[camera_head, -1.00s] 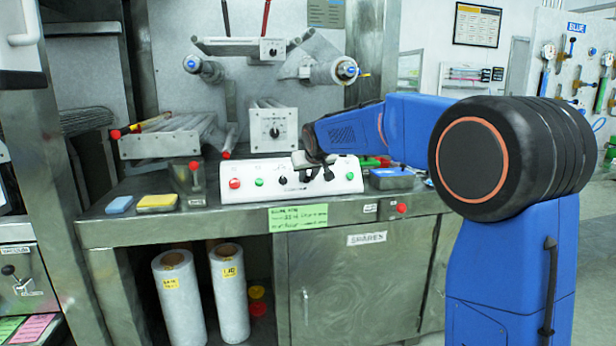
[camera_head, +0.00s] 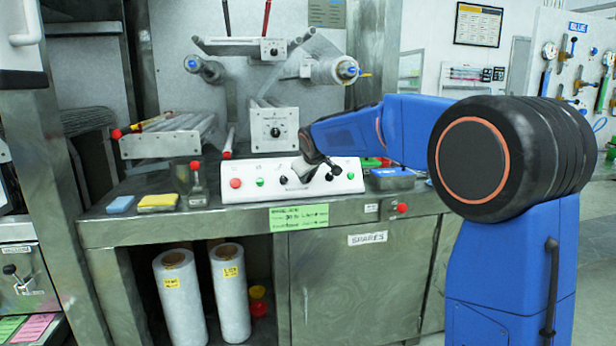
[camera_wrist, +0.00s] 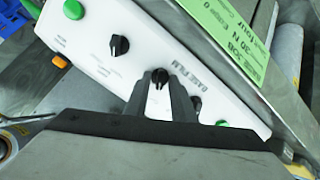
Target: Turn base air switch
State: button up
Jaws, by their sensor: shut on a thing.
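A white sloped control panel (camera_head: 250,190) lies on the metal bench, with red and green buttons and several black knobs in a row. My gripper (camera_head: 306,178) is over the middle-right of the panel. In the wrist view, my gripper's two grey fingers (camera_wrist: 160,88) are shut on a black knob (camera_wrist: 160,77). One black knob (camera_wrist: 119,45) is free on one side of it, and another (camera_wrist: 195,103) is partly hidden beside a finger. The held knob is hidden in the head view.
A grey box with a dial (camera_head: 275,129) stands behind the panel. Blue and yellow sponges (camera_head: 157,202) lie left of it, and a blue tray (camera_head: 392,178) lies right. A green label (camera_head: 298,217) is on the bench's front. Metal rollers (camera_head: 170,140) lie at the back left.

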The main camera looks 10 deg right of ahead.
jog(key=o, duration=0.7)
jog(key=shift+s, duration=0.1)
jog(key=v, duration=1.7)
jog(key=shift+r, duration=0.1)
jog(key=shift+s, duration=0.1)
jog(key=s+d+f+m+g, duration=0.1)
jog(key=s+d+f+m, duration=0.1)
jog(key=s+f, duration=0.7)
jog(key=s+d+f+m+g, duration=0.2)
jog(key=s+f, duration=0.8)
jog(key=s, duration=1)
jog(key=s+d+f+m+g, duration=0.1)
jog(key=s+d+f, duration=0.3)
jog(key=s+f, duration=0.5)
jog(key=shift+s+d+f+m+g+y, duration=0.1)
jog(key=shift+s+m+g, duration=0.1)
jog(key=shift+s, duration=0.7)
jog(key=shift+s+a+f+m+g+y, duration=0.1)
jog(key=shift+s+g, duration=0.1)
jog(key=shift+s, duration=0.65)
jog(key=shift+s+d+f+m+g+y, duration=0.1)
jog(key=shift+s+g, duration=0.1)
jog(key=shift+s, duration=0.7)
